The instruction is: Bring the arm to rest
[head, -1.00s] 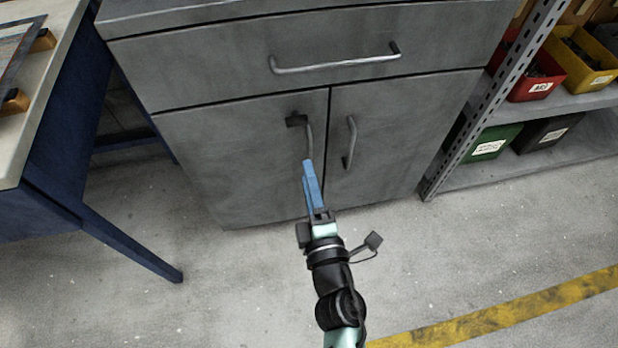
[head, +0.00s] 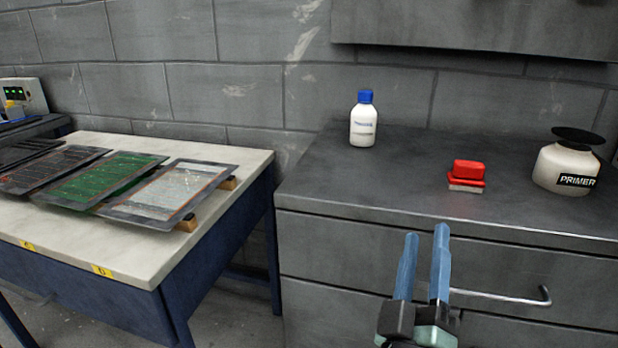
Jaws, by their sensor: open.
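My gripper (head: 425,255) shows at the lower right of the head view, with its two blue fingers pointing up and apart. It is open, with nothing between the fingers. It is in front of the grey cabinet (head: 340,240), before the drawer front with the metal bar handle (head: 500,297). The fingertips reach in the picture to just below the front edge of the cabinet top. I cannot tell how far they are from the drawer. The rest of my arm is cut off by the bottom edge.
On the cabinet top stand a white bottle with blue cap (head: 363,122), a red block-like item (head: 467,175) and a primer pot (head: 567,165). At left, a workbench (head: 120,255) bears several framed panels (head: 165,190).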

